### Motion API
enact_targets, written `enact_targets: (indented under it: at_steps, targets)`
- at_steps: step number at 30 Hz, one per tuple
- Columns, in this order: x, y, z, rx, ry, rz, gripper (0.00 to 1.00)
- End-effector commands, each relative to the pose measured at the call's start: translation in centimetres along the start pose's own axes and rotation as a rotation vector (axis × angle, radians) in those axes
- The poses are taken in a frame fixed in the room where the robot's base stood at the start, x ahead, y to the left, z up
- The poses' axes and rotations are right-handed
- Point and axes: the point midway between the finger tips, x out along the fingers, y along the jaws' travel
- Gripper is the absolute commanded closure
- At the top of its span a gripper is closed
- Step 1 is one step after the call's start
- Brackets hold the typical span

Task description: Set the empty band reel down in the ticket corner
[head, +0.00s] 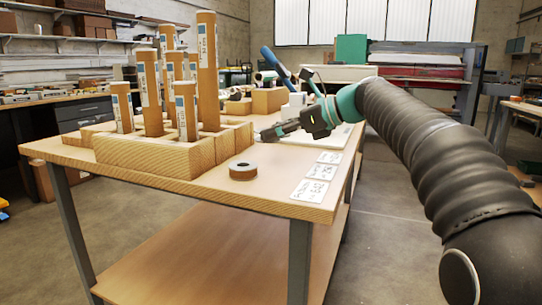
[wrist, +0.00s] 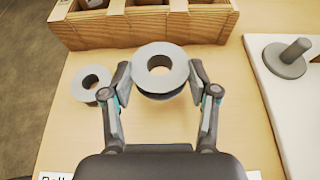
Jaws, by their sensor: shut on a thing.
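The empty band reel (wrist: 144,76), a grey ring with an open centre hole and a darker lower edge, is between the two fingers of my gripper (wrist: 160,80) in the wrist view. The fingers are shut on its left and right sides. In the head view my gripper (head: 272,132) is over the table, behind a small loose roll. I cannot tell whether the reel touches the table. Several white printed tickets (head: 310,190) lie in a row along the table's right front corner. The edge of a ticket (wrist: 60,176) shows at the bottom of the wrist view.
A grey-topped brown roll (head: 242,171) lies left of my gripper, also in the wrist view (wrist: 78,86). A wooden rack (head: 150,158) with upright labelled tubes stands at the left. A white board with a grey spindle (wrist: 287,58) is at the right. Bare table surrounds the tickets.

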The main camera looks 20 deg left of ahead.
Motion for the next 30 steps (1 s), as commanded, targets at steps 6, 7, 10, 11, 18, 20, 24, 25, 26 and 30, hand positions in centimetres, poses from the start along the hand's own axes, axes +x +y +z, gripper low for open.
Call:
enact_targets:
  at_steps: [6,7,10,11,18,20,24,25,26,30]
  targets:
    - [1.6,0.2,-0.4,0.001,0.001,-0.001,0.76]
    - [1.7,0.2,-0.6,0.001,0.001,-0.002,0.76]
    - [2.0,0.2,-1.5,0.001,0.001,-0.001,0.76]
    - [2.2,0.2,-1.9,0.002,0.001,-0.001,0.76]
    - [3.1,0.2,-4.1,0.000,0.001,-0.002,0.76]
    - [3.1,0.2,-4.0,0.000,0.000,-0.002,0.76]
    - [3.1,0.2,-4.0,0.000,0.000,-0.002,0.76]
    - [3.1,0.2,-4.0,0.000,0.000,-0.002,0.76]
    - [3.1,0.2,-4.1,0.000,0.001,-0.002,0.76]
    - [3.2,0.2,-4.2,0.000,0.000,-0.002,0.25]
